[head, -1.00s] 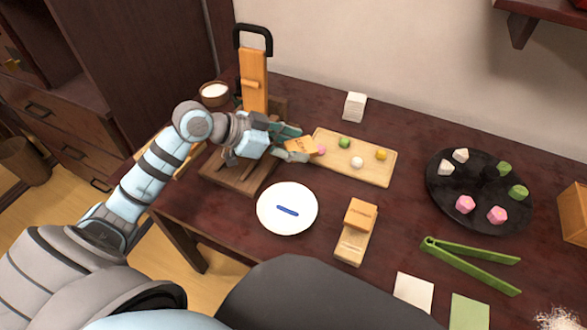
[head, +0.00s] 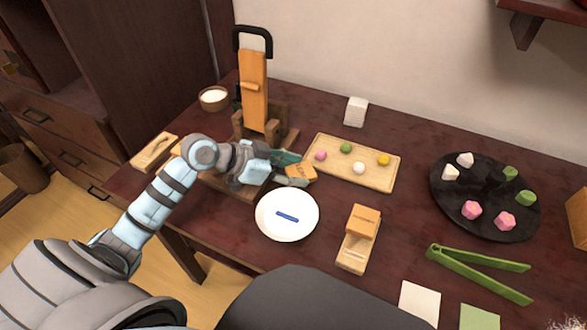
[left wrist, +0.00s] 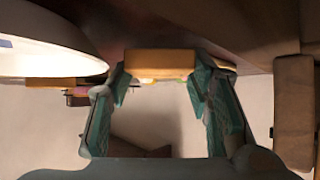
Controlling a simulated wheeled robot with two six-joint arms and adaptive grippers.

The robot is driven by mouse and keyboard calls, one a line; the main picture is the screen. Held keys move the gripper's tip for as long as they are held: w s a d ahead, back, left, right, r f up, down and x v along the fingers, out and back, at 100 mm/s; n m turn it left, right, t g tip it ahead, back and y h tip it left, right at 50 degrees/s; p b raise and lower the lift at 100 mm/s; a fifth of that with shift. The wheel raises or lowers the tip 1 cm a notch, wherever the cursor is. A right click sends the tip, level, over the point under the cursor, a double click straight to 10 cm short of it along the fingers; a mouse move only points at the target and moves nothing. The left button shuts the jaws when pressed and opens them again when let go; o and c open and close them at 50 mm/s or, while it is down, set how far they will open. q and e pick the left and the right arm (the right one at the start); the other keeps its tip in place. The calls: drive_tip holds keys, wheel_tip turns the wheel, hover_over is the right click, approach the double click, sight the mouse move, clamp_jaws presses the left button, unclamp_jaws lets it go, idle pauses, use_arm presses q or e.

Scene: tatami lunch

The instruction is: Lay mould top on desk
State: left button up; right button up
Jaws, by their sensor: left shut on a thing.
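My left gripper (head: 288,171) is shut on a small orange wooden block, the mould top (head: 302,173), between the white plate and the wooden sweets board. In the left wrist view the mould top (left wrist: 160,64) is pinched between the two green fingers. The block looks held above the desk (head: 225,240), though its exact height is hard to tell. A similar orange block (head: 364,221) sits on a pale wooden base (head: 353,255) to the right of the plate. My right gripper does not show.
The white plate (head: 270,231) with a blue strip lies just below the gripper. The sweets board (head: 332,176) is behind it, the wooden press (head: 253,95) to the left. A pale wooden piece (head: 154,151) lies at the left edge. Green tongs (head: 480,258) and a black tray (head: 495,222) are right.

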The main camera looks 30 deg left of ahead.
use_arm(q)
drive_tip(key=o, duration=1.1)
drive_tip(key=shift+r, duration=0.1)
drive_tip(key=shift+r, duration=0.35)
drive_tip(key=p+v, duration=0.3)
drive_tip(key=v, duration=0.4)
drive_tip(key=shift+a+r, duration=0.1)
drive_tip(key=shift+r, duration=0.2)
drive_tip(key=p+v, duration=0.5)
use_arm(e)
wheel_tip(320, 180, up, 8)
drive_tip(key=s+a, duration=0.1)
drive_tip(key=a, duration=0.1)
use_arm(q)
drive_tip(key=shift+w+f, duration=0.1)
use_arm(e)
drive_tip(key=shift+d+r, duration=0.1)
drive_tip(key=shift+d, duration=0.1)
